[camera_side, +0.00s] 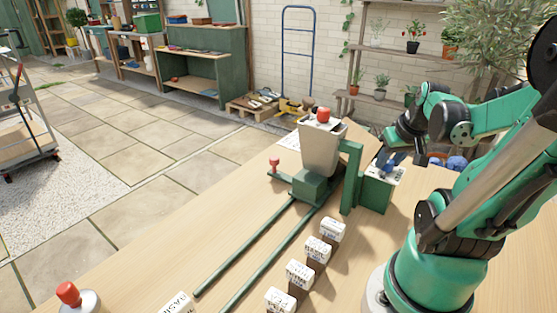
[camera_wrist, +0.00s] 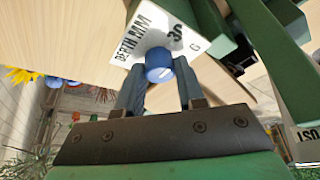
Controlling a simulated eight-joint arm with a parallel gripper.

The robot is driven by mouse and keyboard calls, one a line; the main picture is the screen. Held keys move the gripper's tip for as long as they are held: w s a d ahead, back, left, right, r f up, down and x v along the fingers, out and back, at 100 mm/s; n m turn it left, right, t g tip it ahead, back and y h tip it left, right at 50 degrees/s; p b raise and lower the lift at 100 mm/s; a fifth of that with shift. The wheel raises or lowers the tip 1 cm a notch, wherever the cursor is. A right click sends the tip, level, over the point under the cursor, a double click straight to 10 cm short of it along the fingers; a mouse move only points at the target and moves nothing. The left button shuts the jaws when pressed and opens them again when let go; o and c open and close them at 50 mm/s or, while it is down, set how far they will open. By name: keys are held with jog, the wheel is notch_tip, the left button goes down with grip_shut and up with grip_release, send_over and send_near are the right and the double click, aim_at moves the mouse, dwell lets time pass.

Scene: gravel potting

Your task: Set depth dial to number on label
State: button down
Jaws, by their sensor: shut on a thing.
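The blue depth dial (camera_wrist: 158,66) is a round knob with a short white mark on its face, in the wrist view. In the side view my gripper (camera_side: 390,158) is at the white-topped green box (camera_side: 376,192) beside the hopper; the dial is hard to make out there. I cannot read a target number on any label.
A grey hopper (camera_side: 321,147) with a red knob (camera_side: 323,114) stands left of the box, over green rails (camera_side: 245,246). White labelled blocks (camera_side: 318,249) line the table's front. A red-topped piece (camera_side: 70,294) is at the lower left. The table between is clear.

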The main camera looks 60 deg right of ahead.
dwell(0.4)
jog(key=c, duration=0.5)
grip_release()
jog(key=shift+c, duration=0.2)
jog(key=shift+v, duration=2.8)
